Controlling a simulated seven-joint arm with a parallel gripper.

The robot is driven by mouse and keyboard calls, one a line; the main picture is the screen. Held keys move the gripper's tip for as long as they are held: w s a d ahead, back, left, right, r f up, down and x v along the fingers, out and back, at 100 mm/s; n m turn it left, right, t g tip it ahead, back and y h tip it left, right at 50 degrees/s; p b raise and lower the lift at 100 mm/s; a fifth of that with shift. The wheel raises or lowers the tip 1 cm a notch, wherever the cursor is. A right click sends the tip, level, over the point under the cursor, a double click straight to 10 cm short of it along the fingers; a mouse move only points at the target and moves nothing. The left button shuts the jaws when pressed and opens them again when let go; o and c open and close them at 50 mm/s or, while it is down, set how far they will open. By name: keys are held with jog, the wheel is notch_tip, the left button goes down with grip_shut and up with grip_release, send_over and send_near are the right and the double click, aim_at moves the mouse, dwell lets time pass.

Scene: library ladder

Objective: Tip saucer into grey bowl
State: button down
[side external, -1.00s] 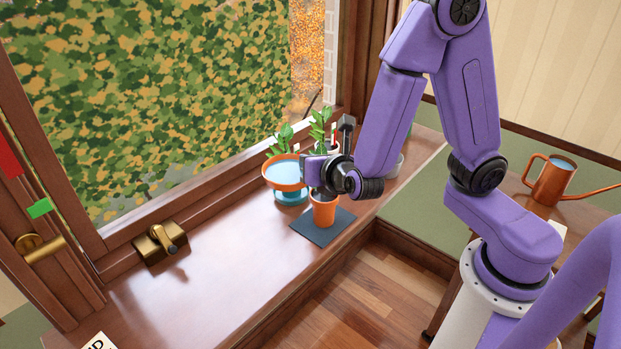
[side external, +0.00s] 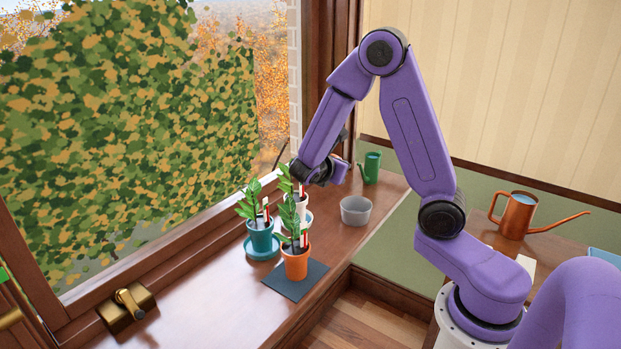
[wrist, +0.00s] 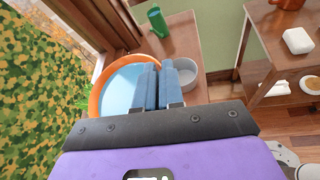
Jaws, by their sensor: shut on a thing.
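My gripper (wrist: 158,84) is shut on the rim of an orange saucer (wrist: 95,98) in the wrist view. The saucer holds pale blue water and looks about level. In the side view my gripper (side external: 322,172) is raised above the sill, up and left of the grey bowl; the saucer is mostly hidden behind the arm there. The grey bowl (side external: 355,213) stands on the sill and looks empty. In the wrist view the bowl (wrist: 188,78) shows just right of the fingers, with the saucer on their left.
An orange pot (side external: 296,264) stands on a dark mat (side external: 279,284). A teal pot (side external: 262,238) and a white pot (side external: 300,205) hold plants close by. A green can (side external: 371,168) stands behind the bowl. A copper watering can (side external: 516,216) is on the side table.

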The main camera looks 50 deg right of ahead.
jog(key=s+d+m+g, duration=0.6)
jog(key=s+d+g, duration=0.1)
jog(key=d, duration=0.3)
jog(key=w+d+f+n+g+y, duration=0.1)
jog(key=f+n+g+y, duration=0.1)
jog(key=f, duration=0.3)
jog(key=w+d+f+n+g+y, duration=0.1)
jog(key=w+f+n+g, duration=0.1)
jog(key=f, duration=0.4)
jog(key=shift+w+n+y, duration=0.2)
jog(key=shift+n+y, duration=0.2)
jog(key=shift+n, duration=0.5)
jog(key=shift+r, duration=0.1)
dwell(2.8)
jog(key=shift+s+a+f+m+t+h, duration=0.2)
jog(key=shift+s+a+m+t+h, duration=0.25)
jog(key=shift+m, duration=0.55)
jog(key=shift+s+a+f+m+t+h, duration=0.25)
jog(key=shift+s+m+t+h, duration=0.3)
jog(key=shift+m+t, duration=0.35)
jog(key=shift+s+a+f+m+t+h, duration=0.2)
jog(key=shift+s+a+m+t+h, duration=0.25)
jog(key=shift+m, duration=0.65)
